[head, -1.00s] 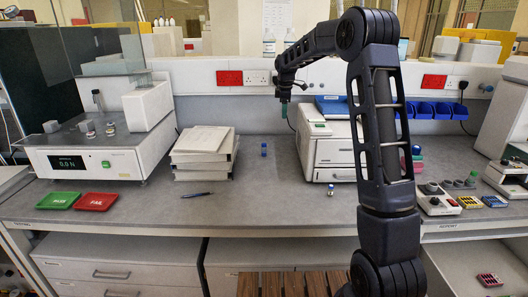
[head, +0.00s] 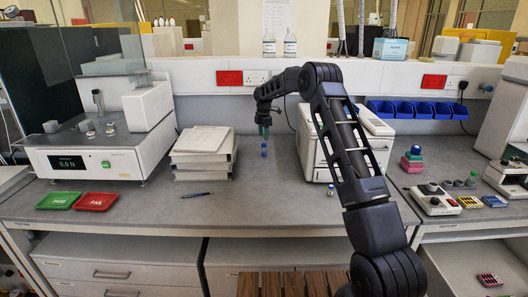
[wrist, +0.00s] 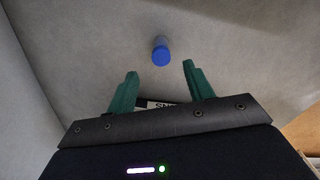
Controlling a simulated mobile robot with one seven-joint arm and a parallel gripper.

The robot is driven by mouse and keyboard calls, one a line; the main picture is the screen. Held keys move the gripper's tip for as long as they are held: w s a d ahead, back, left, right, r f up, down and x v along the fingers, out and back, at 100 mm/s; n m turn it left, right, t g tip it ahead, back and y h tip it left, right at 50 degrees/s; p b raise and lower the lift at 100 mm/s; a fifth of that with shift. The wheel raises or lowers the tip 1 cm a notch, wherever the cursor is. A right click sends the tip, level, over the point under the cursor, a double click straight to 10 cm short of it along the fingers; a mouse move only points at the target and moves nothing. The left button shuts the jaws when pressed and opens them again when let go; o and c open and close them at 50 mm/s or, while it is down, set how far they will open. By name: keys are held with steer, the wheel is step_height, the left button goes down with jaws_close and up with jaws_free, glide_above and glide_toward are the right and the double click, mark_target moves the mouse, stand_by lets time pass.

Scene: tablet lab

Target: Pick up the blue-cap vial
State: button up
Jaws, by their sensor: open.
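The blue-cap vial (head: 264,150) stands upright on the grey bench, between the paper stack and the white printer-like machine. In the wrist view its blue cap (wrist: 161,50) shows just beyond the fingertips, roughly midway between them. My gripper (head: 265,130) is above the vial and points down. Its green fingers (wrist: 159,72) are open with nothing between them. A gap between fingers and vial is hard to judge in the head view. A second small vial (head: 330,190) stands near the front of the white machine.
A paper stack (head: 204,152) is left of the vial and the white machine (head: 312,158) is close on its right. A pen (head: 196,195) lies in front of the stack. Green (head: 58,201) and red (head: 97,201) trays sit at the left. The bench front-centre is mostly clear.

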mark_target(264, 149)
step_height(264, 149, down, 10)
steer(key=shift+d+r, duration=0.1)
steer(key=shift+r, duration=0.05)
steer(key=c, duration=1.1)
